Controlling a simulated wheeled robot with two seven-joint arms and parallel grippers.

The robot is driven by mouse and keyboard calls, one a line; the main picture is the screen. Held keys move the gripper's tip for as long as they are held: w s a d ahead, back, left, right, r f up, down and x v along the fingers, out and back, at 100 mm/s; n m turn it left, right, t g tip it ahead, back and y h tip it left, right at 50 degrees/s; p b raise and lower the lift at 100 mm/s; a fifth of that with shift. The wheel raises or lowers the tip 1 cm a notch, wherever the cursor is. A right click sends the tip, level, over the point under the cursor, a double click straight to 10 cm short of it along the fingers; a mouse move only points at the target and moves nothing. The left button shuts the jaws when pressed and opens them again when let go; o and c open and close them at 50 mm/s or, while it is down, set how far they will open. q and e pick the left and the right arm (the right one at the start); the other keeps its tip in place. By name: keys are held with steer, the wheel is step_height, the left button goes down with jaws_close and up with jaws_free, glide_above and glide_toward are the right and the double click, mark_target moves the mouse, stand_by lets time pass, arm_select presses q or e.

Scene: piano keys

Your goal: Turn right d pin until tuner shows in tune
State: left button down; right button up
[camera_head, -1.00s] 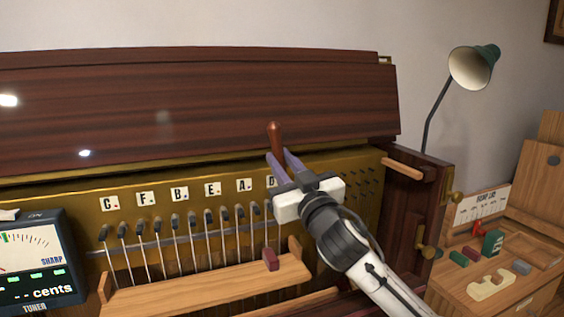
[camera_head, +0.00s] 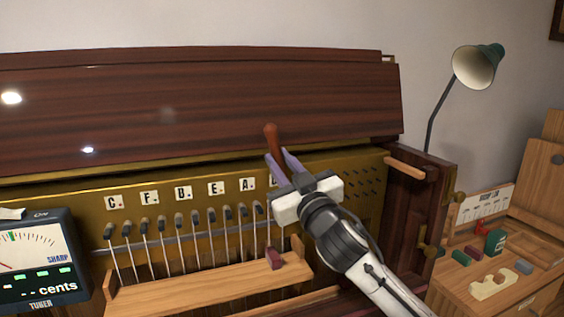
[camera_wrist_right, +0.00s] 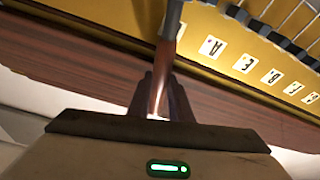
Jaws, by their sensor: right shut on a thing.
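My right gripper (camera_head: 281,163) is shut on the reddish-brown wooden handle of a tuning lever (camera_head: 271,137), in front of the gold pin plate (camera_head: 330,164). In the right wrist view the handle (camera_wrist_right: 160,88) sits between the fingers, with a grey metal shaft (camera_wrist_right: 173,20) running toward the plate. The D label at the right end of the letter row is mostly hidden behind my gripper, and so is the pin there. The tuner (camera_head: 38,262) at the left edge shows a dial and dashes before "cents"; its needle lies low at the left. My left gripper is out of view.
A dark red wedge (camera_head: 274,259) stands by the strings, at the right of the wooden rail (camera_head: 205,285). The raised lid (camera_head: 190,105) is behind my gripper. A green lamp (camera_head: 477,66) and a wooden bench (camera_head: 470,302) with small blocks are at the right.

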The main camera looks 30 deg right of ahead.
steer(key=shift+a+r, duration=0.1)
steer(key=shift+w+a+n+p, duration=0.15)
steer(key=shift+a+n+p, duration=0.2)
steer(key=shift+n, duration=0.25)
steer(key=shift+a+f+y, duration=0.2)
steer(key=shift+a+y, duration=0.05)
steer(key=shift+y, duration=0.15)
steer(key=shift+w+a+f+n, duration=0.15)
steer(key=shift+a+n, duration=0.1)
steer(key=shift+n, duration=0.35)
steer(key=shift+a, duration=0.1)
steer(key=o, duration=1.1)
steer(key=shift+w+f, duration=0.1)
